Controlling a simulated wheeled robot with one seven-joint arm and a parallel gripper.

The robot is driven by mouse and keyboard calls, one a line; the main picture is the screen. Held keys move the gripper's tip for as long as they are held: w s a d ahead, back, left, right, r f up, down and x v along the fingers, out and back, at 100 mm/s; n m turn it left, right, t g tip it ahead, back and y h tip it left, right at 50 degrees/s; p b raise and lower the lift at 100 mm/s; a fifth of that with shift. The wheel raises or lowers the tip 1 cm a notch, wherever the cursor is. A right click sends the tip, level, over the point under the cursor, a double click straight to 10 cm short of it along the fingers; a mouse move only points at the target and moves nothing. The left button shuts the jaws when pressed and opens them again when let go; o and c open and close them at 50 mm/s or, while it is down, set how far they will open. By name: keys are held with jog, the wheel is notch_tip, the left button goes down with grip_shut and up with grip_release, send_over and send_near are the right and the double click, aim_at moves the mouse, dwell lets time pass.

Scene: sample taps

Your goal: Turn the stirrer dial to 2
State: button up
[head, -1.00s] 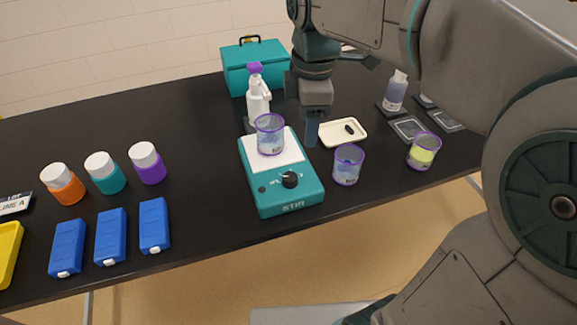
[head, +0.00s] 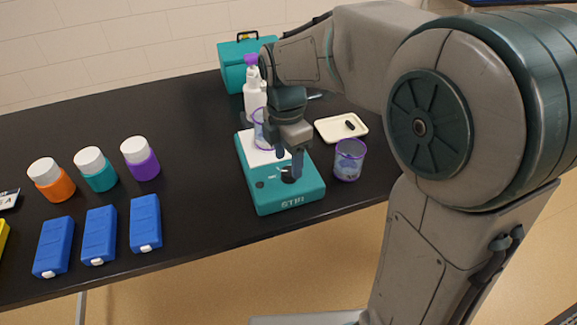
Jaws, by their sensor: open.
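The teal stirrer (head: 258,200) stands on the black table, with a white top plate and STIR on its front. I cannot tell whether the fingers touch the dial. A purple-rimmed beaker (head: 259,132) on the top plate is partly hidden by my gripper.
Another purple-rimmed beaker (head: 348,160) stands close to the right of the stirrer. A cream tray (head: 330,129) lies behind it. A spray bottle (head: 252,95) and a teal case (head: 233,70) stand behind the stirrer. Orange (head: 50,185), teal and purple jars and several blue boxes (head: 145,222) are at left.

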aim_at(289, 174)
jog(key=shift+f, duration=1.35)
jog(key=c, duration=1)
